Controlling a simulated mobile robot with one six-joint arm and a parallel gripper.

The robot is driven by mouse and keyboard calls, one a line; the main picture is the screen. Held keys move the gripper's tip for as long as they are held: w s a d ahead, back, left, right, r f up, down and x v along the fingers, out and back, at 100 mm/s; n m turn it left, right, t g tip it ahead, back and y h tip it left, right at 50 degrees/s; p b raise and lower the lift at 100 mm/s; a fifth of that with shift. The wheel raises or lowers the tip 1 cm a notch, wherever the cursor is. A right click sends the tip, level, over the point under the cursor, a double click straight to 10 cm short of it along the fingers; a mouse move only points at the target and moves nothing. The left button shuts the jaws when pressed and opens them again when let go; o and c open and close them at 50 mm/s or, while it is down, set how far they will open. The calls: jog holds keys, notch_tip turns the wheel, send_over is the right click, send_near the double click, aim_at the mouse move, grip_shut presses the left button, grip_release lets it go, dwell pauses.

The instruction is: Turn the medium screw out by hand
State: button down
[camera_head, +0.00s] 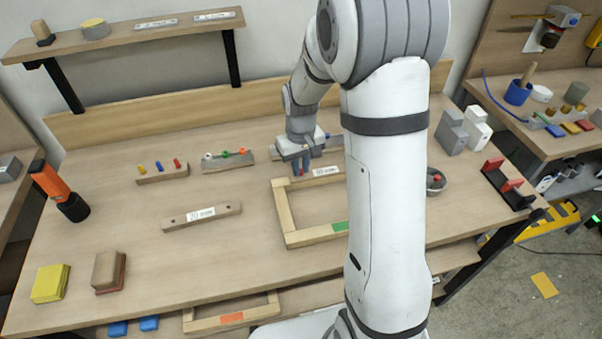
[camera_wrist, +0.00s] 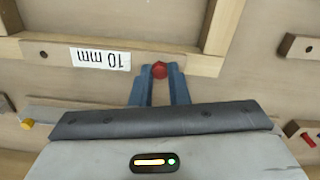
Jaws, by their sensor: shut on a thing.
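A red screw head (camera_wrist: 160,70) sits between the tips of my blue gripper fingers (camera_wrist: 160,76) in the wrist view, at the end of a wooden strip labelled 10 mm (camera_wrist: 45,52). My gripper (camera_head: 300,168) is shut on this screw, pointing down at the strip. My fingers hide the screw there. The screw's shank is hidden, so I cannot tell how deep it sits.
Small racks with coloured pegs stand left of the frame (camera_head: 160,176) (camera_head: 240,160). A labelled strip (camera_head: 175,222) lies in front of them. An orange-black power tool (camera_head: 50,182) stands far left. A round grey dish (camera_head: 434,187) is right of my arm.

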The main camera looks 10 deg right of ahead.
jog(key=n, duration=0.5)
dwell(0.3)
jog(key=n, duration=0.5)
jog(key=shift+b, duration=0.3)
jog(key=shift+n, duration=0.6)
jog(key=n, duration=0.4)
jog(key=shift+n, duration=0.4)
jog(key=n, duration=0.4)
jog(key=shift+n, duration=0.3)
